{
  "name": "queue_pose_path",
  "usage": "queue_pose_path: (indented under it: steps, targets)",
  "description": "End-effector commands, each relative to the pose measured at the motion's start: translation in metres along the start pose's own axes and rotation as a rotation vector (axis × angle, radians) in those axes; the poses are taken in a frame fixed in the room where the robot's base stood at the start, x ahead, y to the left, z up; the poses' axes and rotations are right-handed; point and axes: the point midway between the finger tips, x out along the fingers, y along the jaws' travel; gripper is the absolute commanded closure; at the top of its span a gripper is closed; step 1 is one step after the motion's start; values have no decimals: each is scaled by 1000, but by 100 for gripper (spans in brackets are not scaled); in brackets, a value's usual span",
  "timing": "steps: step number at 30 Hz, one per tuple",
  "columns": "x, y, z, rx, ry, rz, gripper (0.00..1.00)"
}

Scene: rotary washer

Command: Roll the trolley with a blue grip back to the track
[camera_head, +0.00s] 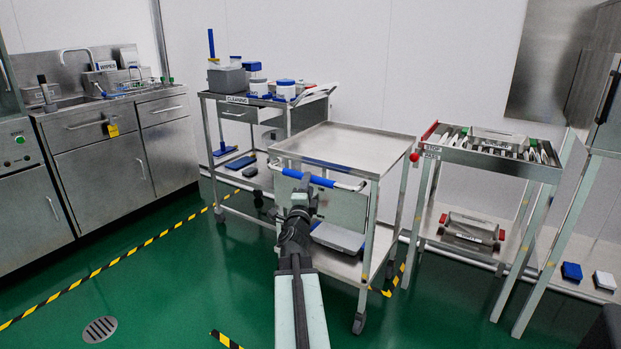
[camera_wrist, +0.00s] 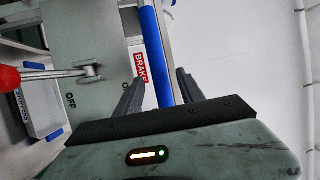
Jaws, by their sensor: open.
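The trolley (camera_head: 345,145) is a steel cart with a bare flat top, a lower shelf and castors, in the middle of the head view. Its handle bar carries a blue grip (camera_head: 310,179) on the near side. My gripper (camera_head: 302,188) is at that handle, open. In the wrist view the blue grip (camera_wrist: 155,45) runs between the open fingers (camera_wrist: 160,80), with no clear contact. A brake lever (camera_wrist: 55,74) with a red knob sits left of them, beside OFF and BRAKE labels. The roller track (camera_head: 490,158), a steel stand with rollers, is right of the trolley.
A cleaning cart (camera_head: 235,107) with tubs stands close behind the trolley on the left. A sink counter (camera_head: 110,130) lines the left wall. A steel case (camera_head: 472,229) lies on the track stand's lower shelf. Green floor (camera_head: 170,280) is open at front left, with striped tape.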

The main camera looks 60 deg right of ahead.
Motion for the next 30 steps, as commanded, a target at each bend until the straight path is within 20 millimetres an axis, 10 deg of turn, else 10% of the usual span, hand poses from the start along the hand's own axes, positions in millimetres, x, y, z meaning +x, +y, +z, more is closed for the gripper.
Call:
queue_pose_path:
  steps: [9,18,24,30]
  targets:
    - [60,-1,2,-2,-2,1,54]
    - [67,0,1,-2,-3,1,54]
    - [66,0,2,-2,-3,1,100]
    - [66,0,2,-2,-3,1,100]
